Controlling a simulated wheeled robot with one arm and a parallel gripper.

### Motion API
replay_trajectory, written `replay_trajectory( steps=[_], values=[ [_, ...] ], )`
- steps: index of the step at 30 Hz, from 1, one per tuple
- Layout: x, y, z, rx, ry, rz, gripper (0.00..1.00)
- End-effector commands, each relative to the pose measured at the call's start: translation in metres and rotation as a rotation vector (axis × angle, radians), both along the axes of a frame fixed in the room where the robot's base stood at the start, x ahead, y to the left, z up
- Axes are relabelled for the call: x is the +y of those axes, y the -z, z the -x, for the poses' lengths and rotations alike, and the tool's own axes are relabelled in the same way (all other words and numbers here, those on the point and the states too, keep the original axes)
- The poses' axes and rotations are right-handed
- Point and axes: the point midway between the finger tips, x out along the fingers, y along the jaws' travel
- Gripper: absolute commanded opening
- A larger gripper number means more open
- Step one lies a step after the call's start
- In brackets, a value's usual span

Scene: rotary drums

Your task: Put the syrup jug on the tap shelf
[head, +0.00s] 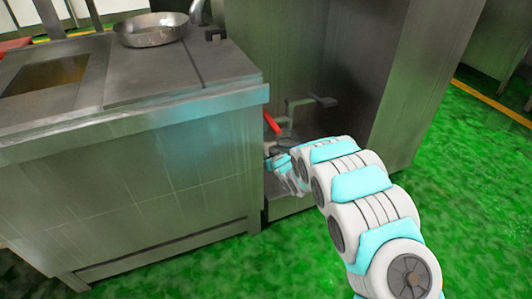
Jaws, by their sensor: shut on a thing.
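My arm reaches from the lower right into the recess of a tall steel cabinet. My gripper (283,152) is at its far end, beside the counter's right edge, and its fingers are hard to make out. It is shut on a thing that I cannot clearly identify. A narrow red piece (271,122) shows just above the gripper, partly hidden by the counter edge; I cannot tell what it belongs to. A dark tap-like fitting (312,101) sticks out in the recess, above and right of the gripper. A low steel ledge (285,207) shows below the wrist. I cannot make out the syrup jug.
A steel counter (150,190) fills the left, its right edge close to my wrist. A metal pan (152,30) stands on top. The cabinet's side wall (425,80) rises right of the recess. Green floor (475,200) is open at the right.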

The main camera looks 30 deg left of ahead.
Motion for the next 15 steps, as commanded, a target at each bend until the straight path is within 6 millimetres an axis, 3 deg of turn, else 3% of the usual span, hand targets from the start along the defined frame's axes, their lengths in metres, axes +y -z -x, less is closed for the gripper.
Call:
replay_trajectory(
  steps=[15],
  values=[
    [0.0001,0.0045,-0.0001,-0.001,0.000,0.001,0.00]
  ],
)
